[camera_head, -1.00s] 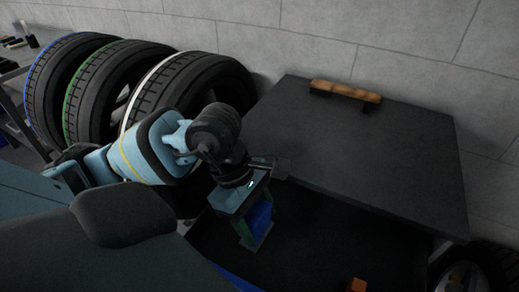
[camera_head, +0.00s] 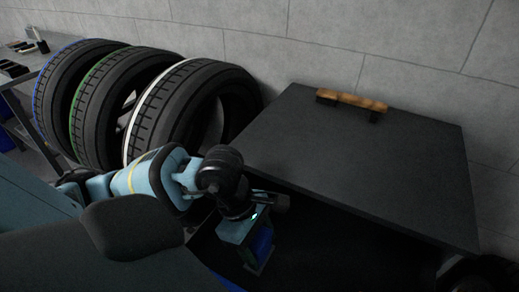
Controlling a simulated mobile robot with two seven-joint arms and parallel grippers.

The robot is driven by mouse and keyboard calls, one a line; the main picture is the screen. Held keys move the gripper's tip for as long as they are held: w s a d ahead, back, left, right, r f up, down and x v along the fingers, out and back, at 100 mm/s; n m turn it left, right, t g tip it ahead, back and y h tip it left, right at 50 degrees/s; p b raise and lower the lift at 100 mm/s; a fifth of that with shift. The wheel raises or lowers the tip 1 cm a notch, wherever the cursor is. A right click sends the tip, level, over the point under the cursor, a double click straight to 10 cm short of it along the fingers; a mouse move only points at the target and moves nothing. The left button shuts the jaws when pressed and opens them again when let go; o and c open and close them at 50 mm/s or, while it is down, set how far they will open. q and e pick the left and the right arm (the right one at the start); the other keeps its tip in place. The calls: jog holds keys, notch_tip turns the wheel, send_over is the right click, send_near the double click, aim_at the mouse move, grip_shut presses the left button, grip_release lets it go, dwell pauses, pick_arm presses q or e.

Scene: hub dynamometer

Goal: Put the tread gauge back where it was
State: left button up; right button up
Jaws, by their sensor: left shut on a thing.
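My left gripper (camera_head: 257,260) points down over the dark space in front of a black slab. It is shut on a blue thing (camera_head: 263,240) that shows between its fingers. This may be the tread gauge, but its shape is mostly hidden by the gripper and shadow. The fingertips are dim, and I cannot tell whether they touch anything below. My right gripper is not in view.
The black slab (camera_head: 365,165), with a wooden handle (camera_head: 351,100), lies right of my left gripper, its edge close by. Three tyres (camera_head: 180,108) stand behind my left arm. A cluttered bench (camera_head: 22,68) is at far left. A grey wall closes the back.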

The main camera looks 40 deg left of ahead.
pick_arm(q)
jog(key=shift+f, duration=1.75)
jog(key=shift+f, duration=0.2)
jog(key=o, duration=1.1)
jog(key=v, duration=1.2)
jog(key=shift+r, duration=0.2)
